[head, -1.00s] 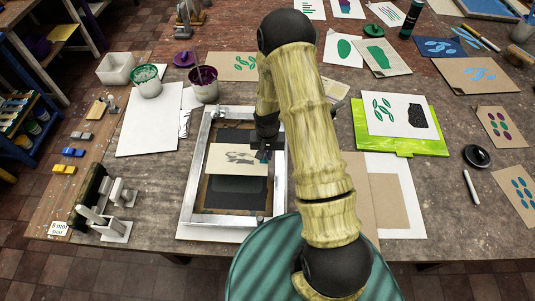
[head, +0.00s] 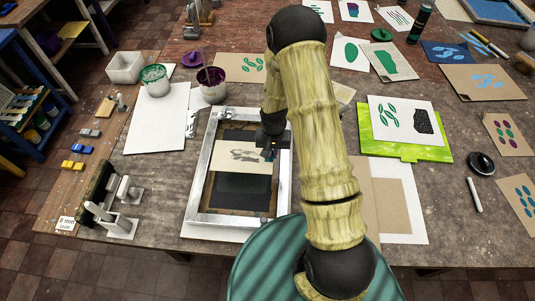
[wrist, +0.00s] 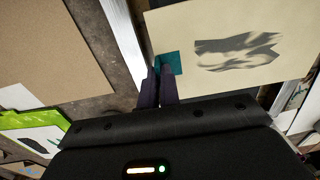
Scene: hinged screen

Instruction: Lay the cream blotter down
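The cream blotter (head: 242,156) is a pale sheet with a grey smudged print. It shows over the opening of a metal-coloured frame (head: 200,172) and, up close, in the wrist view (wrist: 215,22). A small teal tab (wrist: 170,63) is at its edge by my fingertips. My gripper (head: 269,154) is at the blotter's right side, its two dark fingers (wrist: 160,74) close together with the tab at their tips. It appears shut on the tab. A dark area (head: 241,190) shows below the blotter inside the frame. I cannot tell whether the sheet touches what is under it.
A white sheet (head: 156,118), a green pot (head: 156,82) and a purple pot (head: 212,84) are behind left. A small stand (head: 118,210) is left of the frame. A lime clipboard (head: 430,149) and brown card (head: 390,200) lie right. My arm hides the table's middle.

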